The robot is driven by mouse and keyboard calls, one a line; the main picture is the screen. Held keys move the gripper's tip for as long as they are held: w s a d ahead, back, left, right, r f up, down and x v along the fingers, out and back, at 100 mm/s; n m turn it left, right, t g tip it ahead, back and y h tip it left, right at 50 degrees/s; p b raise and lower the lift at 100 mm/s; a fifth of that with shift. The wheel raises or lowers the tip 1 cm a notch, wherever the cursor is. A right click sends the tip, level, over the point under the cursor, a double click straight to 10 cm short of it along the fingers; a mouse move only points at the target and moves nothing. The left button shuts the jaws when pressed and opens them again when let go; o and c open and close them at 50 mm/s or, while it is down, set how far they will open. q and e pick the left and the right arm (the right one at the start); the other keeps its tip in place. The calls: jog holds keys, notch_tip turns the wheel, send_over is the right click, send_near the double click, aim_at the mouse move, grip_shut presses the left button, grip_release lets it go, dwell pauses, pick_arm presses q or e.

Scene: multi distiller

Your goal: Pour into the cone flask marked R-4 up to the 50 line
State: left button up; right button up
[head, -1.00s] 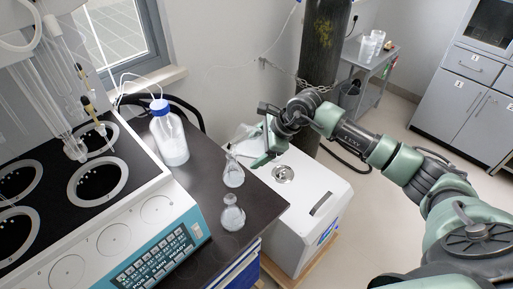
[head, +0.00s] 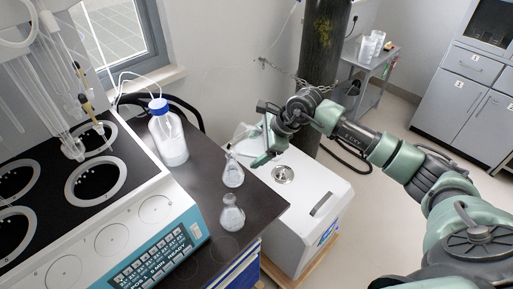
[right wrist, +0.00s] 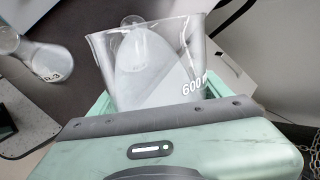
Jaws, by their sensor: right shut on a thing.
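My right gripper (head: 254,147) is shut on a clear glass beaker (right wrist: 190,75) with a white 600 mark, over the bench's right edge. The beaker looks tilted; I cannot tell its liquid level. Two small glass flasks stand upright on the dark bench. The farther flask (head: 233,175) is just beside the beaker, and a flask shape (right wrist: 135,48) shows through the glass in the right wrist view. Its mark is not readable. The nearer flask (head: 231,217) seems to be the flask marked R-3 (right wrist: 52,62) in the right wrist view. My left gripper is not in view.
A blue-capped bottle (head: 168,135) stands on the bench (head: 197,150) behind the flasks. A distiller (head: 130,215) with a control panel fills the left. A white box-shaped machine (head: 300,205) stands below my right gripper. A dark gas cylinder (head: 322,50) is behind.

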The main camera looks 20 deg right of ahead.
jog(key=shift+r+b, duration=0.15)
jog(key=shift+b, duration=0.55)
dwell(0.7)
jog(key=shift+b, duration=0.45)
dwell(0.6)
jog(key=shift+r+b, duration=0.1)
jog(key=shift+b, duration=0.4)
dwell(0.6)
jog(key=shift+h, duration=0.3)
jog(key=shift+b, duration=0.35)
jog(key=shift+b, duration=0.3)
